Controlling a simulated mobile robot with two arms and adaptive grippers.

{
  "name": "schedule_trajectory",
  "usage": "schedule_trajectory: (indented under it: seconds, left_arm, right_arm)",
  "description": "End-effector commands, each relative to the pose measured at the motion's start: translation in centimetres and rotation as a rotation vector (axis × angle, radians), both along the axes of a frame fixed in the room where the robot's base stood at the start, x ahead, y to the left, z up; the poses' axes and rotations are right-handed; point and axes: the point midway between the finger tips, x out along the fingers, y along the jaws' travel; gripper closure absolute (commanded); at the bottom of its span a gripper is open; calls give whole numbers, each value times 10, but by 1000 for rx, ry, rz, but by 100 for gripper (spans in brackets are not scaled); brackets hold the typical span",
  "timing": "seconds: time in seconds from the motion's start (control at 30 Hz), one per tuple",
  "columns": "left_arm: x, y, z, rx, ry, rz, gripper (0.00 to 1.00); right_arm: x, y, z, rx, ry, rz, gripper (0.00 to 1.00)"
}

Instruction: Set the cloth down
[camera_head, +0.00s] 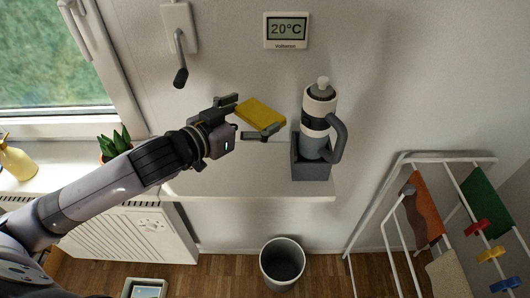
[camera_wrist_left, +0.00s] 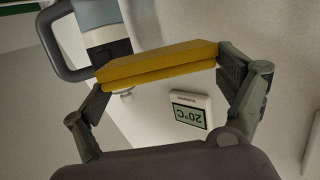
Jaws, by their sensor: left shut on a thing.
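The yellow folded cloth (camera_head: 262,113) is a thick flat block held in the air in front of the white wall, above the white shelf (camera_head: 250,186). My left gripper (camera_head: 248,117) has one finger at each end of it and is shut on it. In the left wrist view the cloth (camera_wrist_left: 155,65) spans between the two fingertips of my left gripper (camera_wrist_left: 162,84), with its long edge facing the camera. My right gripper is in neither view.
A bottle (camera_head: 318,105) with a grey handle stands in a dark grey holder (camera_head: 311,172) at the shelf's right end. A thermostat (camera_head: 286,30) and a lever (camera_head: 180,50) are on the wall. A bin (camera_head: 282,262), drying rack (camera_head: 352,225) and potted plant (camera_head: 113,141) are nearby. The shelf's left part looks clear.

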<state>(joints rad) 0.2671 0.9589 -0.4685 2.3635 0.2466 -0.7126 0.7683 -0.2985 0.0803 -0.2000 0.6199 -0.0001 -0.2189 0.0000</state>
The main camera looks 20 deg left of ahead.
Motion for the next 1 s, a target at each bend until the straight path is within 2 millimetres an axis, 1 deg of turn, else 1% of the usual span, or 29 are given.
schedule_trajectory:
  seconds: [0.07,0.13,0.4,0.53,0.63,0.83,1.0]
  left_arm:
    - [0,0,-11,-1,6,1,32]
    - [-1,0,-25,0,8,1,32]
    - [-2,0,-98,-2,10,2,32]
    - [-2,1,-129,-2,7,2,32]
    - [-3,0,-145,0,4,0,32]
    - [-2,0,-162,-2,3,1,32]
    - [-2,1,-189,-1,4,2,32]
  right_arm:
    - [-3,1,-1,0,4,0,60]
    - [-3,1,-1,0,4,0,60]
    - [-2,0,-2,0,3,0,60]
    - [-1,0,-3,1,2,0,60]
    - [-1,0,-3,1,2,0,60]
    - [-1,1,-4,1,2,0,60]
    - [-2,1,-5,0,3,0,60]
